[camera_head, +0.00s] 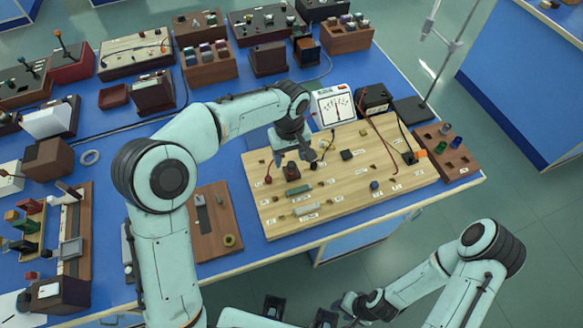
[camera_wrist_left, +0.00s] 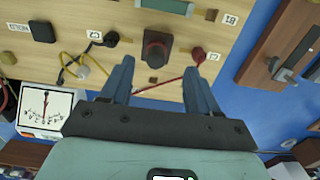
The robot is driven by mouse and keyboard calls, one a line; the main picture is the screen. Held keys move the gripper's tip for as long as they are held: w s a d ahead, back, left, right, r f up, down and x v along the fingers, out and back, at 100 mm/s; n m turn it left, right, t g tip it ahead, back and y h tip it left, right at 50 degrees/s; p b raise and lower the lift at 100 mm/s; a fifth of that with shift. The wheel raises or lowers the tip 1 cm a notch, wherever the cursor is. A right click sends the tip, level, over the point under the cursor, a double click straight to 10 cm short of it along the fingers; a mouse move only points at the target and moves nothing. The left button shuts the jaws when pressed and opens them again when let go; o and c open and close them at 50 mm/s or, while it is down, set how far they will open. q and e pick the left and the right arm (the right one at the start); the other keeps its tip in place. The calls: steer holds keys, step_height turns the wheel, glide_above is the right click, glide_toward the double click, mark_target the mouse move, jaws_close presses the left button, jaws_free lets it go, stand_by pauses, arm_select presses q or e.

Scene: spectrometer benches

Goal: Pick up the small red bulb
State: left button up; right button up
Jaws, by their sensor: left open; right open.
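A brown block holder (camera_head: 464,164) at the right end of the bench carries several small coloured pieces. My left gripper (camera_head: 295,160) is open and empty over the wooden circuit board (camera_head: 345,215). In the left wrist view, its fingers (camera_wrist_left: 158,62) point at a dark square mount with a round reddish-brown top (camera_wrist_left: 157,48). A red plug (camera_wrist_left: 198,54) with a red wire sits beside the right finger. My right gripper (camera_head: 350,302) is open and empty, low at the front, away from the bench.
A white meter (camera_head: 333,106) and a black box (camera_head: 373,99) stand behind the board. Red and black wires arch over its right part. A brown plate (camera_head: 213,225) lies left of the board. Several instruments fill the back and left. A thin stand rises at the back right.

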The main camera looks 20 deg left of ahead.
mark_target(291, 164)
arm_select(q)
steer(key=f, duration=0.5)
steer(key=shift+w+d+f, duration=0.15)
steer(key=shift+w, duration=0.05)
steer(key=c, duration=1.1)
